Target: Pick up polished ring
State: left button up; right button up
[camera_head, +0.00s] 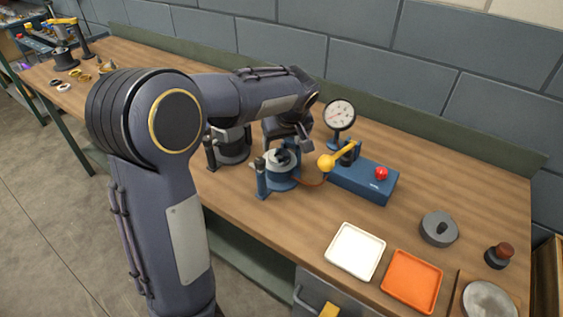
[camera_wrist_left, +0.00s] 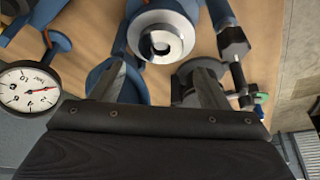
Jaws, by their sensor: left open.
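A pale, shiny ring (camera_wrist_left: 160,38), which looks like the polished ring, sits on a round blue fixture with a dark curved part inside its opening. In the head view the ring (camera_head: 282,162) shows on top of the fixture, partly hidden by my gripper. My left gripper (camera_wrist_left: 163,88) is open and empty, with its two fingers apart and pointing toward the fixture. In the head view my left gripper (camera_head: 290,138) hangs just behind and above the ring. The ring is not between the fingertips. My right gripper is not in view.
A blue box (camera_head: 362,183) with a yellow-knobbed lever and red button stands right of the fixture. A dial gauge (camera_head: 340,114) is behind. A white tray (camera_head: 355,251), an orange tray (camera_head: 412,281) and a grey lidded part (camera_head: 439,229) lie at right. Small rings (camera_head: 64,87) lie far left.

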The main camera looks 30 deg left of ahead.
aim_at(279, 156)
pick_arm(q)
jog(key=p+x, duration=0.1)
jog(key=x, duration=0.5)
jog(key=shift+s+f, duration=0.1)
jog(key=shift+f, duration=0.05)
jog(key=c, duration=0.9)
